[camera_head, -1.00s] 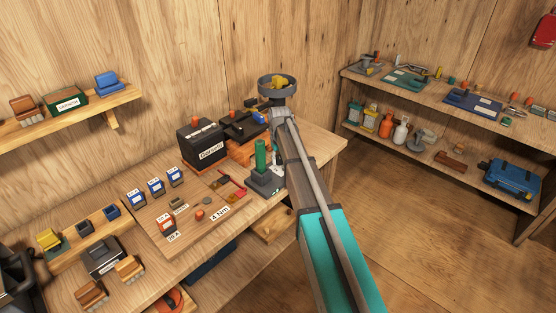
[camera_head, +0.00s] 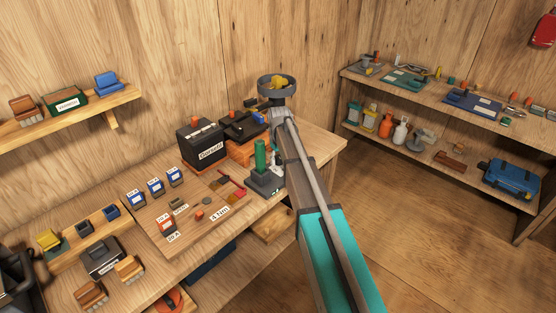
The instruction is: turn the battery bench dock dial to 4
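My arm reaches up from the bottom centre, and its far end (camera_head: 282,116) is over the back right of the workbench. My gripper's fingers cannot be made out, and neither can anything held in them. A black battery (camera_head: 203,145) with a white label stands at the back of the bench. Right of it a dark device (camera_head: 241,127) with a blue part sits on an orange-brown base. I cannot tell whether this is the battery bench dock. No dial or number 4 setting is readable; my arm hides part of this area.
A grey stand with a green cylinder (camera_head: 261,156) is close left of my arm. A board (camera_head: 185,238) holds several small labelled blocks. A dark round bowl (camera_head: 264,85) with yellow contents shows behind my arm's end. A shelf unit (camera_head: 397,147) stands right; floor between is clear.

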